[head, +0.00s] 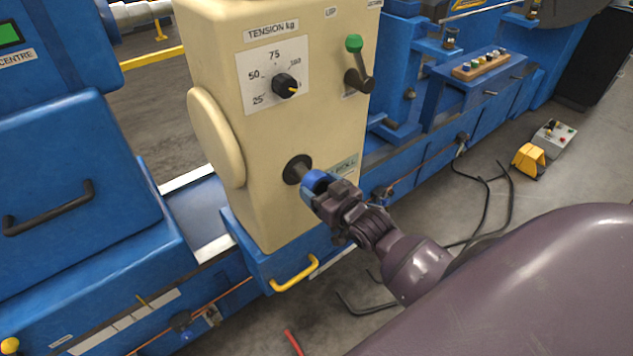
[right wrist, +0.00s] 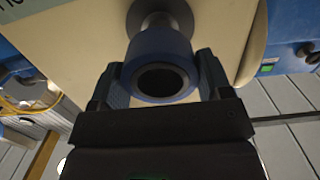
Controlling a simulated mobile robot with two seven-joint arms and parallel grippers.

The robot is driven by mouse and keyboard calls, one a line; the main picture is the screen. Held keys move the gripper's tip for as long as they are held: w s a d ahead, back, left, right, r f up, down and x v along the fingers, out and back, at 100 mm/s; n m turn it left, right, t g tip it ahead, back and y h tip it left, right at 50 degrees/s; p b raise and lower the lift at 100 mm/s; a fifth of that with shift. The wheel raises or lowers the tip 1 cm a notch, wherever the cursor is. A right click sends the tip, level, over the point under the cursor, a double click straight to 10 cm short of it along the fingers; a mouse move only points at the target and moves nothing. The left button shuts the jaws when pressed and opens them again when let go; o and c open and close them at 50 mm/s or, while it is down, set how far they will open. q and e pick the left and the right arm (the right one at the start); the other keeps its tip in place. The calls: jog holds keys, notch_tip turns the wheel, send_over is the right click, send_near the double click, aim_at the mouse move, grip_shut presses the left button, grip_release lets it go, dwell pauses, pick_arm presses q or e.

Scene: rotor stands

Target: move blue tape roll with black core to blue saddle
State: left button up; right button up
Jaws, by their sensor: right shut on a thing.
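The blue tape roll with black core (head: 317,181) is between the fingers of my right gripper (head: 328,194), at the front of the cream tension box. The roll also shows in the right wrist view (right wrist: 162,52), with its dark open end facing the camera and a finger on each side. A dark round spindle (head: 296,168) on the box is directly behind the roll. I cannot tell whether the roll is around it or just in front of it. A blue base with a yellow handle (head: 262,262), possibly the blue saddle, is under the box. My left gripper is not in view.
The cream box (head: 215,50) has a tension dial (head: 285,85) and a green-knobbed lever (head: 354,44). A blue bench (head: 480,90) holds a wooden rack at right. Black cables, a yellow pedal (head: 528,160) and a red-handled tool lie on the grey floor.

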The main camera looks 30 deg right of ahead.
jog(key=s+p, duration=0.1)
jog(key=s, duration=0.2)
jog(key=shift+s+d+r+p, duration=0.1)
jog(key=shift+s+r+p, duration=0.05)
jog(key=shift+s+p, duration=0.2)
dwell(0.6)
jog(key=a+r+m+h, duration=0.1)
jog(key=a+r, duration=0.7)
jog(key=a, duration=0.3)
jog(key=shift+a+r, duration=0.2)
jog(key=shift+r, duration=0.2)
